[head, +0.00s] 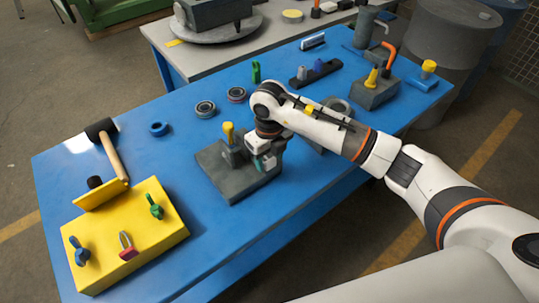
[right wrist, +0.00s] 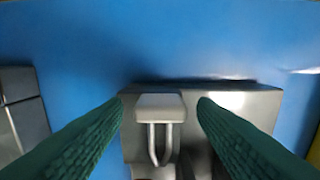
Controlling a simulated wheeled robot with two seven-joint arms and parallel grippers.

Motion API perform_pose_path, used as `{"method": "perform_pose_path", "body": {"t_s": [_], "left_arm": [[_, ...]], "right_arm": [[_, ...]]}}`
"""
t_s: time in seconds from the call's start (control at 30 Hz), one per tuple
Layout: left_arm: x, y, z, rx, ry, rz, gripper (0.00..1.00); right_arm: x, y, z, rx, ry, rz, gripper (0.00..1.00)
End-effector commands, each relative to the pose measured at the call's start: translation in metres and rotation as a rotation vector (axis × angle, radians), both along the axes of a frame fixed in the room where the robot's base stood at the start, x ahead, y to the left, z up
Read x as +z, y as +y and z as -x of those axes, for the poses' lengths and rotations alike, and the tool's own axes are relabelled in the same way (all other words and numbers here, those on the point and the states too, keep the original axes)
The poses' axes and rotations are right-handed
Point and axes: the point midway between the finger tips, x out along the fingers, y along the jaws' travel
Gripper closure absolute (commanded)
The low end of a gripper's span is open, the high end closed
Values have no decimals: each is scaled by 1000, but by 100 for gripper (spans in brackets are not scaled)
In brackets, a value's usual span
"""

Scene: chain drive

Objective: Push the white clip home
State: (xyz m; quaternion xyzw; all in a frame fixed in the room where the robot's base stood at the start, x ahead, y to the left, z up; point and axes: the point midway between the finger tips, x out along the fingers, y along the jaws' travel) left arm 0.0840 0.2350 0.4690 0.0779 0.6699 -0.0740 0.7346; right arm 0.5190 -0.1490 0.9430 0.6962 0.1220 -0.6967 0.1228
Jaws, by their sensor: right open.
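My right gripper (head: 263,163) is over the right side of a dark grey fixture (head: 215,166) on the blue table. In the right wrist view its two green fingers (right wrist: 161,104) are apart, with nothing gripped. Between the fingertips lies a pale block (right wrist: 160,101) with a U-shaped metal loop (right wrist: 160,145), on a grey base (right wrist: 240,98). The pale block may be the white clip; I cannot tell for sure, nor how far it is seated. In the head view my gripper and wrist hide that spot. My left gripper is out of view.
A yellow knob (head: 229,132) stands up from the fixture. Left are a yellow box (head: 145,229) with coloured handles and a hammer (head: 114,155). Two round bearings (head: 205,109) lie behind. A grey block (head: 374,95) with an orange handle stands right.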

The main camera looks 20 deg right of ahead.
Motion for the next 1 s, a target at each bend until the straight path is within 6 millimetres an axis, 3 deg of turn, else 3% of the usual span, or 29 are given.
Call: {"method": "perform_pose_path", "body": {"t_s": [0.37,0.7,0.87,1.0], "left_arm": [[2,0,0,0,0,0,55],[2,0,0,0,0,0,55],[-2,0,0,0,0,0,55],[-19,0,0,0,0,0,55]], "right_arm": [[-8,0,0,1,-1,-1,47],[-8,0,0,1,-1,-1,100],[-9,1,-3,1,-2,-1,100],[-12,7,-20,-1,-3,-2,100]]}}
